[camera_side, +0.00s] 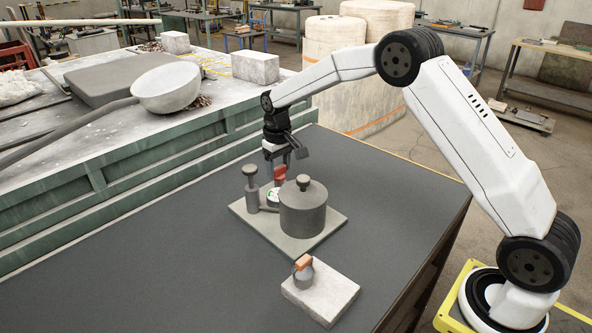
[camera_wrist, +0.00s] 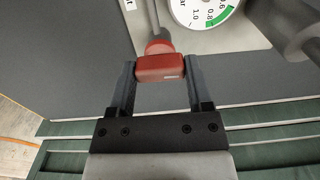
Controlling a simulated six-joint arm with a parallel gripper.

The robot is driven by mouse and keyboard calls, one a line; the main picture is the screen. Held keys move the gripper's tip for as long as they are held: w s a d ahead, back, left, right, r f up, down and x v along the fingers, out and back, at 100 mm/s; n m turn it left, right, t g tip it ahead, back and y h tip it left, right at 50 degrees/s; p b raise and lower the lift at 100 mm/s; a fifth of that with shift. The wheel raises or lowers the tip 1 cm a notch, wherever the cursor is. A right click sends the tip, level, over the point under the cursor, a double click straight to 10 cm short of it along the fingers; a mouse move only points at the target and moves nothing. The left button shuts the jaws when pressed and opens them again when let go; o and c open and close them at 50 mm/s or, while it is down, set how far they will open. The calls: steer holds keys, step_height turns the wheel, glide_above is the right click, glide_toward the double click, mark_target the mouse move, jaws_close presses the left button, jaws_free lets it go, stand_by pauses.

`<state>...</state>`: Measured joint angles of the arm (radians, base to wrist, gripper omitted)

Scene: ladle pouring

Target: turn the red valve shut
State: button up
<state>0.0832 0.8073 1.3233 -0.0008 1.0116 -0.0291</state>
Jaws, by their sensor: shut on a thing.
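The red valve (camera_wrist: 161,69) is a small red handle on a grey pipe. In the side view the red valve (camera_side: 280,173) stands on the plate, behind the pot. My gripper (camera_side: 279,165) reaches down over it from above. In the wrist view my gripper (camera_wrist: 160,74) has one finger on each side of the red handle and is shut on it. A round pressure gauge (camera_wrist: 205,8) with a green band is close to the valve. Its needle does not show, as the top of the dial is cut off.
A grey lidded pot (camera_side: 303,212) and a knobbed post (camera_side: 251,190) share the base plate (camera_side: 298,247) with the valve. A concrete block (camera_side: 329,297) nearer the front bears a small cylinder with an orange handle (camera_side: 303,262). A ladle (camera_side: 168,88) lies on the bench behind. The dark tabletop (camera_side: 150,270) is clear at left.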

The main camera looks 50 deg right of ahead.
mark_target(279, 167)
steer(key=o, duration=1.3)
steer(key=shift+r, duration=0.15)
steer(key=shift+r, duration=3.85)
steer(key=shift+s, duration=0.1)
